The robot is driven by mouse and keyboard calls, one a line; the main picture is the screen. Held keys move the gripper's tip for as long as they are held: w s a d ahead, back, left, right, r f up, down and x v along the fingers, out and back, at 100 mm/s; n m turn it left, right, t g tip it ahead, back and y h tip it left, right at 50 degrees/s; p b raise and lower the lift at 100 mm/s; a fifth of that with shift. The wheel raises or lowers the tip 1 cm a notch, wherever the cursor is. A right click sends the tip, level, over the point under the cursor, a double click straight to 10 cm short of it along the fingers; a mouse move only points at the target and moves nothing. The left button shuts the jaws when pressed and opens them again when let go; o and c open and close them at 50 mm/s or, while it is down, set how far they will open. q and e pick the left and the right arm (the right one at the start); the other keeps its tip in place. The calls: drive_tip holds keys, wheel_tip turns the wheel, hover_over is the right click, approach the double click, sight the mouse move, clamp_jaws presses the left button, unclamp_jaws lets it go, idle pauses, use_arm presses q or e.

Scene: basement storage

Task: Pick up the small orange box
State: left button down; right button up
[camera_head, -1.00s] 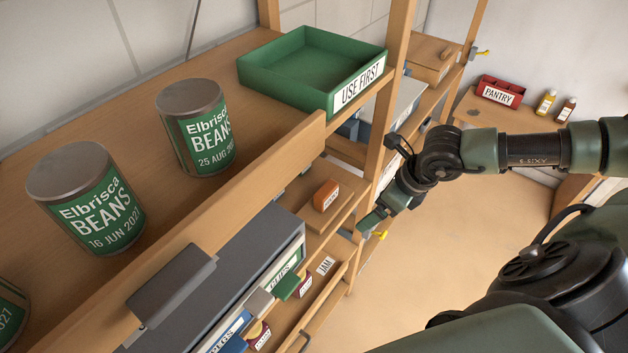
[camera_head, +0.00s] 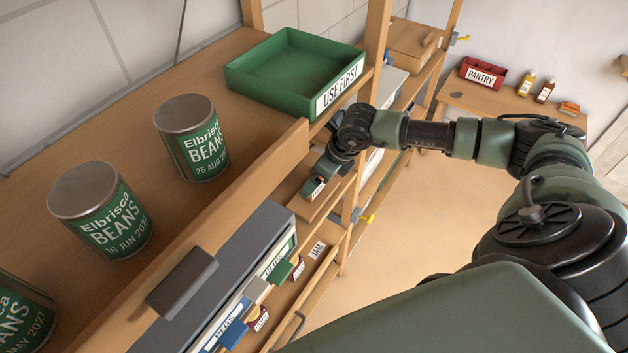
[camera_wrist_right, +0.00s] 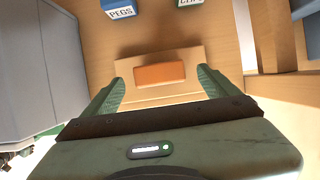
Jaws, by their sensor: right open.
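In the head view my right gripper (camera_head: 318,186) reaches into the lower shelf, below the green tray. There the gripper hides most of the orange box. My left gripper is not in view.
The green USE FIRST tray (camera_head: 236,78) and several bean cans (camera_head: 190,138) stand on the upper shelf. A wooden upright (camera_head: 374,45) is close to my right arm. A blue PEGS box (camera_wrist_right: 119,9) and a grey case (camera_wrist_right: 38,70) are near the gripper. Open floor lies right.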

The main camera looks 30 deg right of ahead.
drive_tip(key=p+x, duration=0.1)
drive_tip(key=x, duration=0.3)
drive_tip(key=shift+f, duration=0.15)
drive_tip(key=c, duration=1.4)
drive_tip(key=shift+c, duration=0.2)
